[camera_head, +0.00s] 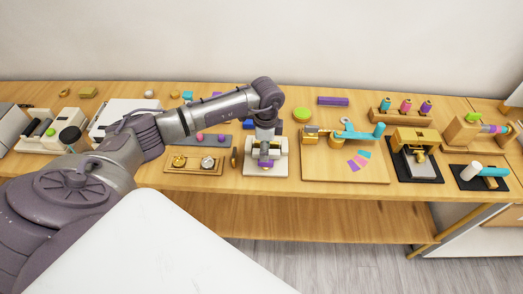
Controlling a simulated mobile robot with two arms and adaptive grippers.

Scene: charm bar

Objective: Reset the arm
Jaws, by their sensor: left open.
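My left arm comes in from the left and reaches across the wooden bench. My left gripper (266,160) points down over a small white device (253,169) with a purple part and yellow bits. The gripper is small in the view and partly merges with the device, so I cannot tell whether they touch. The jaws are open, and I see nothing held in them. My right arm and right gripper are not in view.
A wooden tray (176,168) with small round pieces lies left of the device. A wooden board (322,170) with a turquoise tool lies to its right. Further right stand a spool rack (399,116) and a gold press (412,140). A lower shelf (300,216) runs under the bench.

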